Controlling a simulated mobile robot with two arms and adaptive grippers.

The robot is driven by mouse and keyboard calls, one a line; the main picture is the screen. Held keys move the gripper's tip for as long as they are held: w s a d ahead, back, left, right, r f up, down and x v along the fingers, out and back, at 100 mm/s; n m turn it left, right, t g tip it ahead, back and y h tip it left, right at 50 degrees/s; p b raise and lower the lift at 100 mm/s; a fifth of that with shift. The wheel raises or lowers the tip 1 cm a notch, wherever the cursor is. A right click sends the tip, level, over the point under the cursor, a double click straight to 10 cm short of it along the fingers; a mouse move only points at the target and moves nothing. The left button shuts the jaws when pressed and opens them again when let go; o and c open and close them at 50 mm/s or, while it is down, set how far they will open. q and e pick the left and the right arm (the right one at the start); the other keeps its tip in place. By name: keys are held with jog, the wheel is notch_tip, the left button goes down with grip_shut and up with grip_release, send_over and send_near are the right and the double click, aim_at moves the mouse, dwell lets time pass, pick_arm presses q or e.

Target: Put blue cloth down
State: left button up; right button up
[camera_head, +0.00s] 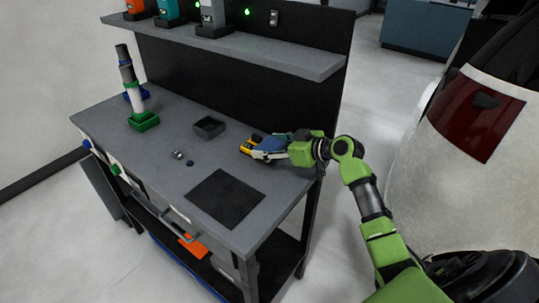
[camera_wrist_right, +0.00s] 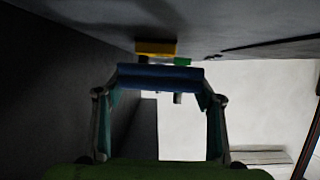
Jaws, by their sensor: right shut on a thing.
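My right gripper (camera_head: 266,153) is at the back right of the grey workbench (camera_head: 150,164), low over its top. It is shut on the blue cloth (camera_head: 271,144). In the right wrist view the blue cloth (camera_wrist_right: 160,77) spans the gap between the two fingertips (camera_wrist_right: 160,92). I cannot tell whether the cloth touches the bench top. My left gripper is not in view.
A yellow and black item (camera_head: 247,146) lies right beside the cloth. A small dark tray (camera_head: 209,127) and a dark mat (camera_head: 225,198) are on the bench. A green-based stand (camera_head: 144,122) is at the left. A shelf (camera_head: 240,50) overhangs the back.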

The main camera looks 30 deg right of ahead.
jog(key=shift+f, duration=1.75)
jog(key=shift+f, duration=0.15)
jog(key=o, duration=1)
